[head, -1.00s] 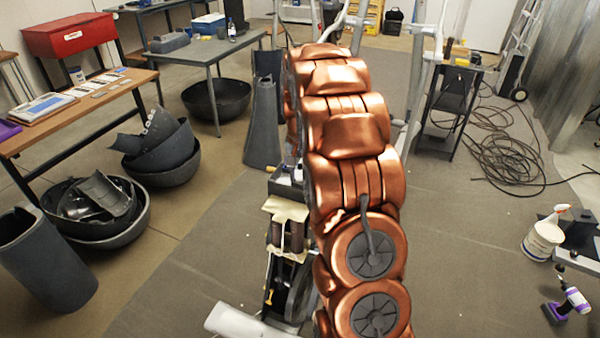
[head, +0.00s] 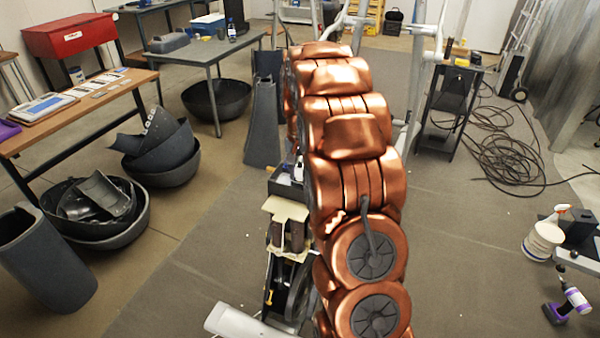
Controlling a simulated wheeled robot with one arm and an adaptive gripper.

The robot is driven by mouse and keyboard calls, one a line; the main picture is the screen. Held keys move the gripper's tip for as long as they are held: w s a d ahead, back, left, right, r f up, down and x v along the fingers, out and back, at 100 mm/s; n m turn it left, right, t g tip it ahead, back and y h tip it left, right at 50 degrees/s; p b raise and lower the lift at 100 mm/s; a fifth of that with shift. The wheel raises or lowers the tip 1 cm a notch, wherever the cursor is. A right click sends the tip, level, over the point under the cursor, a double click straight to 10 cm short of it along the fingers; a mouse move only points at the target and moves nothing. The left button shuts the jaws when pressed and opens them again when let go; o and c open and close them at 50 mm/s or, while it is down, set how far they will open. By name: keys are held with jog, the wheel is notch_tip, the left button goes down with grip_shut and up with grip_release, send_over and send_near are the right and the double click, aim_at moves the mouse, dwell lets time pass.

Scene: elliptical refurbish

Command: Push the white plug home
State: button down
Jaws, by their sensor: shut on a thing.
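I cannot make out the white plug. My copper-coloured arm runs up the middle of the head view and hides much of what is behind it. My gripper is hidden beyond the arm, so its fingers and what they hold do not show. The elliptical machine is partly visible: a dark flywheel (head: 297,292) and a pale foot bar (head: 245,322) at the lower left of my arm, and light grey upright poles (head: 418,75) behind it at the right.
A small dark tray (head: 284,187) sits left of my arm. A wooden bench (head: 110,98) and bins of dark covers (head: 110,232) stand at left. A white tub (head: 543,240) and a purple-and-black drill (head: 565,303) are at right, cables (head: 500,155) behind.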

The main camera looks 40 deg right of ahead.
dwell(0.6)
jog(key=shift+m+b, duration=0.4)
jog(key=shift+m, duration=0.9)
jog(key=shift+f, duration=0.45)
dwell(0.5)
jog(key=c, duration=0.8)
grip_release()
jog(key=shift+r, duration=0.1)
notch_tip(320, 180, up, 12)
jog(key=shift+f, duration=0.1)
